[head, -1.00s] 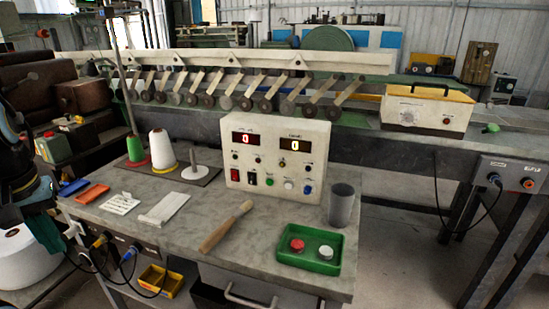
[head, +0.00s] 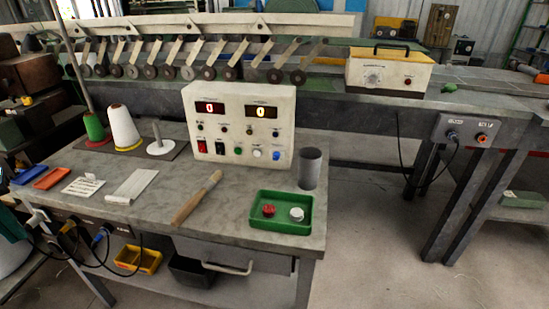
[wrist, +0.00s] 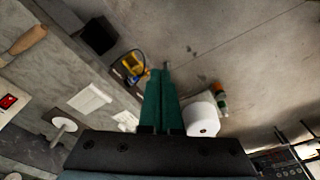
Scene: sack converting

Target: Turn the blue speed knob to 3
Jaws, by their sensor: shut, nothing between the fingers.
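The blue speed knob (head: 276,155) is on the lower right of the front of the cream control box (head: 235,160), beside a pale knob. Its pointer setting is too small to read. In the wrist view only a corner of the box with a red switch shows at the left edge; the blue knob is out of that view.
On the bench (head: 110,215) are a wooden-handled tool (head: 198,198), a green tray (head: 305,202) with red and white caps, a grey cup (head: 310,168) right of the box, and thread cones left of it. A white roll (wrist: 202,118) stands near my fingers.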

